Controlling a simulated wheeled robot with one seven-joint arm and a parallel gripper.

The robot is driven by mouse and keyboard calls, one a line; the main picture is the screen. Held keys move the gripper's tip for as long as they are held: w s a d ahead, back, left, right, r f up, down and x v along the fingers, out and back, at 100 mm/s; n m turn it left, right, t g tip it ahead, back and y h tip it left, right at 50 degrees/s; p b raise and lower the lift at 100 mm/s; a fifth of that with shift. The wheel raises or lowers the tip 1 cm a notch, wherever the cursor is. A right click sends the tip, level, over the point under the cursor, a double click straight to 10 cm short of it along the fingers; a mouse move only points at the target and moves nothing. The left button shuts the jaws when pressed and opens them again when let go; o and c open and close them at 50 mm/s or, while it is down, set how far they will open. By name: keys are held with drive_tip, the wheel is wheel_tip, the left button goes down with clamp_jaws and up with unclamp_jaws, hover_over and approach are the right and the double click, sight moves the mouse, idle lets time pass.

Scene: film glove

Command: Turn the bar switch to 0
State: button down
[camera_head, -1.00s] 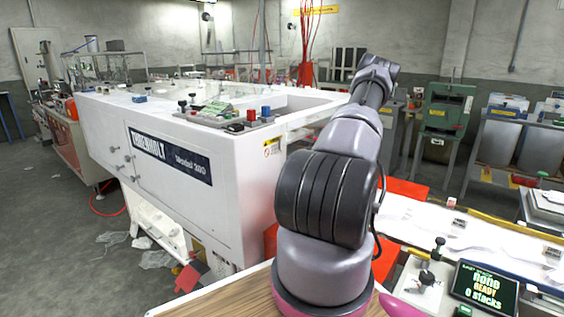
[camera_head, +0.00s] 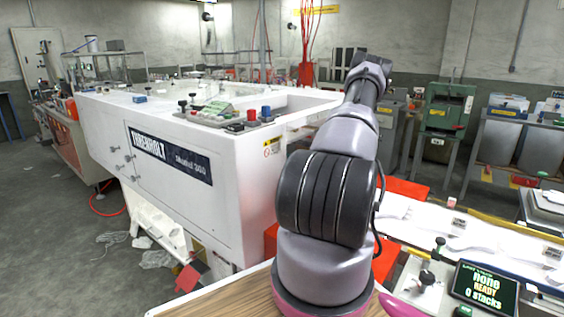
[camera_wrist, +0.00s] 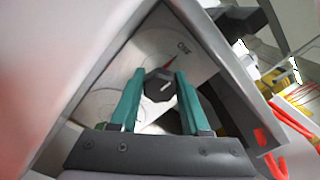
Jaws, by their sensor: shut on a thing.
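The bar switch is a dark knob (camera_wrist: 159,87) with a short pale line on its face, on a light panel (camera_wrist: 105,88) in the wrist view. The pale line slants towards the upper right. A red pointed mark and small dark lettering are on the panel just above the knob; I cannot make out a 0. My gripper (camera_wrist: 160,76) has teal fingers, one on each side of the knob, and is shut on it. In the head view my arm reaches away to the back, and the gripper and switch cannot be made out there.
Pale slanting walls frame the panel closely in the wrist view, with red tubing (camera_wrist: 290,125) at the right. In the head view a big white machine (camera_head: 240,190) stands left of my arm. A control box with a screen (camera_head: 484,287) is at the lower right.

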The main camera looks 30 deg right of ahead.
idle(0.4)
drive_tip(key=shift+c, duration=1.9)
unclamp_jaws()
drive_tip(key=shift+s, duration=0.1)
drive_tip(key=v, duration=1)
drive_tip(key=shift+s+d, duration=0.2)
drive_tip(key=shift+s, duration=0.1)
drive_tip(key=shift+s, duration=0.1)
